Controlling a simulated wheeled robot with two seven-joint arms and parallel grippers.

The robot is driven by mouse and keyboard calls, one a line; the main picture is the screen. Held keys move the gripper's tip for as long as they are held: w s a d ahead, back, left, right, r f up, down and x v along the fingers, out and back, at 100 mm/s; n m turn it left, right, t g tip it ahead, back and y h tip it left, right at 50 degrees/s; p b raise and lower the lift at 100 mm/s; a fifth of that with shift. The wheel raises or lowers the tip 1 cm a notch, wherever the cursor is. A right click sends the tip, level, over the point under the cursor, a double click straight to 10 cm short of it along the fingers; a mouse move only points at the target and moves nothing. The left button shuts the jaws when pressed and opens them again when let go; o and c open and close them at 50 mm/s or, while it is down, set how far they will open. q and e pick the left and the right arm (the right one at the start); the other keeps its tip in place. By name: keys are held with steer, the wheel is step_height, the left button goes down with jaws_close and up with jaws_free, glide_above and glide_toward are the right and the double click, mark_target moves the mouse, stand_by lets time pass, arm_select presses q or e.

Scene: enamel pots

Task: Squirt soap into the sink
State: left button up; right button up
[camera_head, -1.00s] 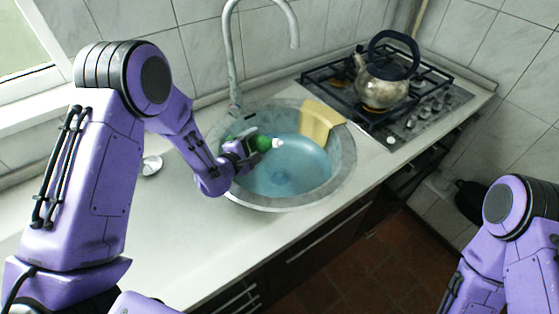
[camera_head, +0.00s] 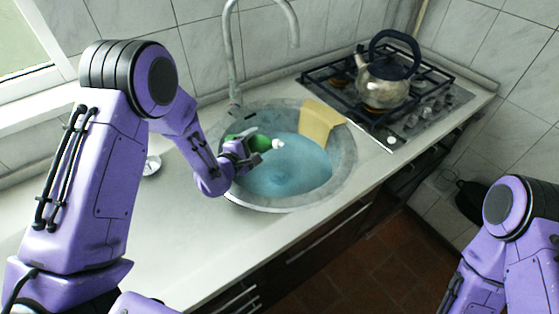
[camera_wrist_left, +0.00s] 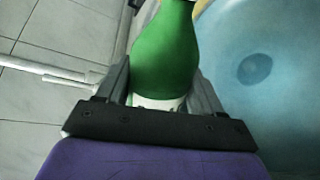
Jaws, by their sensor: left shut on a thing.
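A green soap bottle with a white cap (camera_head: 262,143) is held by my left gripper (camera_head: 246,152). The bottle lies tilted on its side over the left part of the sink, its cap pointing right. In the left wrist view the green bottle (camera_wrist_left: 166,55) sits between the two fingers of the left gripper (camera_wrist_left: 160,90), which are shut on it. The round sink (camera_head: 342,165) has a blue basin with a dark drain, which also shows in the left wrist view (camera_wrist_left: 254,69). My right arm shows at the lower right, but its gripper is out of view.
A yellow cloth or board (camera_head: 318,122) leans at the sink's back right rim. A tall faucet (camera_head: 232,70) stands behind the sink. A kettle (camera_head: 385,80) sits on the gas stove (camera_head: 425,105) at right. The counter (camera_head: 180,235) in front is mostly clear.

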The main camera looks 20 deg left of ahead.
arm_select(q)
steer(key=shift+d, duration=0.15)
steer(key=shift+w, duration=0.1)
steer(key=shift+w+f, duration=0.15)
steer(key=shift+w, duration=0.1)
steer(key=shift+s+a, duration=0.1)
steer(key=shift+a, duration=0.1)
steer(key=shift+s, duration=0.25)
steer(key=shift+w+d, duration=0.1)
steer(key=shift+w, duration=0.25)
steer(key=shift+s, duration=0.1)
steer(key=shift+s+m, duration=0.25)
steer(key=shift+m, duration=0.05)
steer(key=shift+w, duration=0.35)
steer(key=shift+s+a, duration=0.2)
steer(key=shift+s, duration=0.1)
